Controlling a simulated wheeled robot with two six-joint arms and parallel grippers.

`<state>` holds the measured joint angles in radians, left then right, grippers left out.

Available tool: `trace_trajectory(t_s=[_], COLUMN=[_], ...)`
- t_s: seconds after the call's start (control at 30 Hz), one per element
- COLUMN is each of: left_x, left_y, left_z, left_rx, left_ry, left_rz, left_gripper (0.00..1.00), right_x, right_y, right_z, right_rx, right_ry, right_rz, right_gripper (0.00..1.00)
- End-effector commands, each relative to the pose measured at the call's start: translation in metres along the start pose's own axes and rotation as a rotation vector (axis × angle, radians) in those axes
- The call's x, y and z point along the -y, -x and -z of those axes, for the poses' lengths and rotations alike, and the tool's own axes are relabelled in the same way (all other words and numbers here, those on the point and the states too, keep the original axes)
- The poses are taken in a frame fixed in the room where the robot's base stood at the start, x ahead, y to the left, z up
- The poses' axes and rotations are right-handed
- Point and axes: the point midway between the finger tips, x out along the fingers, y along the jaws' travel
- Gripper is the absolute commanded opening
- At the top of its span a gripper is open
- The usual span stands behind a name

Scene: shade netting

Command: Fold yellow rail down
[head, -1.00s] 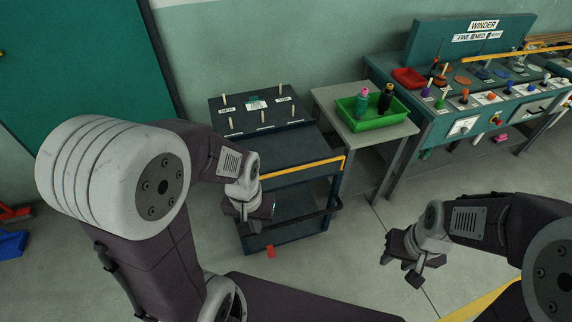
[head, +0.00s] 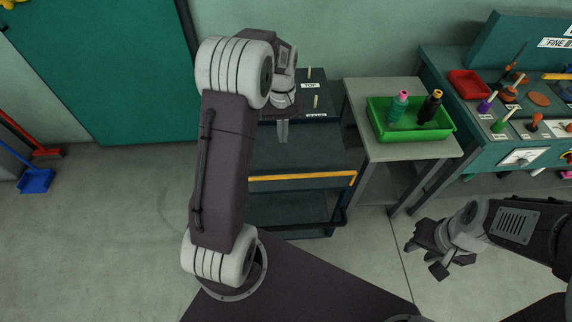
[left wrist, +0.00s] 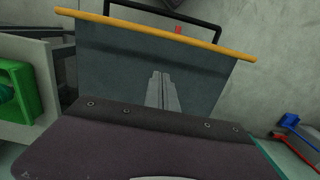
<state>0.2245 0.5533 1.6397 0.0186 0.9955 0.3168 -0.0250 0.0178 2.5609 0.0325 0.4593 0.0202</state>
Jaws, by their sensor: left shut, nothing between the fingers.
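The yellow rail (head: 302,178) runs level along the front of the dark cart (head: 300,210). In the left wrist view the yellow rail (left wrist: 160,32) crosses the top of the picture, beyond the dark panel (left wrist: 115,60). My left gripper (head: 283,140) points down over the cart, behind the rail and apart from it in the picture. Its fingers are together and empty; they also show in the left wrist view (left wrist: 160,75) against the panel. My right gripper (head: 424,260) hangs to the right of the cart over the floor, its fingers apart and empty.
A side table (head: 352,98) with a green tray (head: 383,133) holding two bottles stands right of the cart. A winder bench (head: 480,155) is further right. A black bar (head: 335,220) sits below the rail.

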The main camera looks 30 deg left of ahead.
Motion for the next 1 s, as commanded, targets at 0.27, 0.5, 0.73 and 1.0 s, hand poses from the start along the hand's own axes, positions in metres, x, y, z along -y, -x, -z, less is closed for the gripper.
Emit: trace_trajectory(t_s=[0.27, 0.5, 0.73, 1.0], left_x=[0.0, 0.0, 0.0, -0.001], left_y=[-0.026, -0.079, -0.105, -0.11], left_z=[-0.001, -0.002, -0.02, -0.039], left_rx=[0.003, 0.005, 0.002, -0.001], left_ry=[-0.002, -0.002, -0.003, -0.003], left_rz=[0.001, 0.002, 0.001, 0.0], left_gripper=[0.0, 0.0, 0.0, 0.0], right_x=[0.0, 0.0, 0.0, 0.0], right_y=[-0.005, -0.011, -0.012, -0.012], right_z=[0.0, -0.001, -0.001, -0.001], right_rx=[0.0, 0.0, 0.0, 0.0], right_ry=[0.0, 0.0, 0.0, 0.0], right_rz=[0.0, 0.0, 0.0, 0.0], right_gripper=[0.36, 0.36, 0.36, 0.36])
